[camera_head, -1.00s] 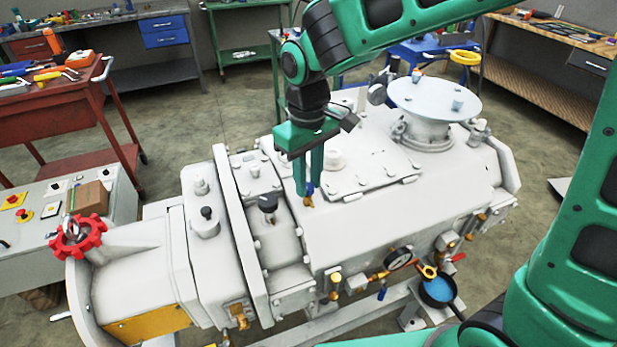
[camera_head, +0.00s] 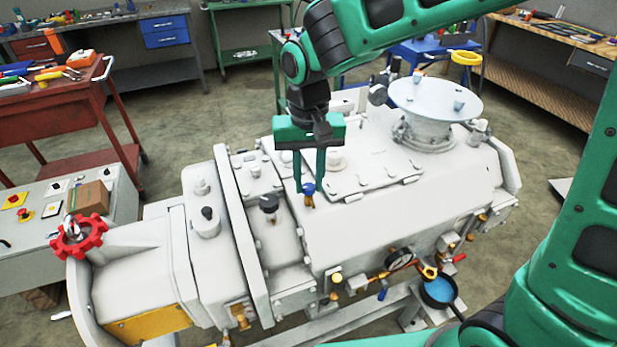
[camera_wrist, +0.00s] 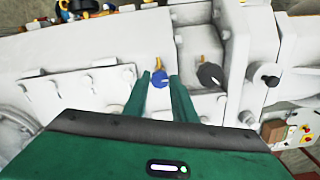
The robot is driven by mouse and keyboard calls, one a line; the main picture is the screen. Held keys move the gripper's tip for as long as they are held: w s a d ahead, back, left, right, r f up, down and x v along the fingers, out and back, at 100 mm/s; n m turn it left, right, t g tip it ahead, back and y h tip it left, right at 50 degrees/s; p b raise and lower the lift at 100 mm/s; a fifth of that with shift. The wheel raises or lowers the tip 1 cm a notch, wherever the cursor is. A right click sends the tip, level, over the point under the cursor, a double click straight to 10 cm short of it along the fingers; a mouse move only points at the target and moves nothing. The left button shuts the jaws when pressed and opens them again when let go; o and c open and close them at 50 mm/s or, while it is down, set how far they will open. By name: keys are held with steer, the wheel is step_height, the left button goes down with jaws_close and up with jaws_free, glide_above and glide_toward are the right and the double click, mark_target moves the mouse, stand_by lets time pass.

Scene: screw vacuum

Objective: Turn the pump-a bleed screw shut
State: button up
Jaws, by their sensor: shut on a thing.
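A small blue-headed bleed screw (camera_head: 308,189) sits on a brass fitting on top of the white pump housing (camera_head: 350,235). My gripper (camera_head: 309,184) points down from above, its two green fingers on either side of the blue head. In the wrist view the blue head (camera_wrist: 160,79) lies between the fingertips, and the gripper is shut on it. The brass stub shows just beyond the head. No label tells which pump this is. The fingers hide part of the head.
A bolted cover plate (camera_head: 375,175) and a round flange (camera_head: 433,100) lie to the right. A red handwheel (camera_head: 78,238) is far left.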

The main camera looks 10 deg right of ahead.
mark_target(309, 185)
steer(key=shift+w+r, duration=0.1)
steer(key=shift+w, duration=0.1)
steer(key=o, duration=0.9)
steer(key=shift+c, duration=0.2)
steer(key=shift+o, duration=0.9)
steer(key=shift+s, duration=0.1)
step_height(309, 185, up, 11)
steer(key=shift+f, duration=0.2)
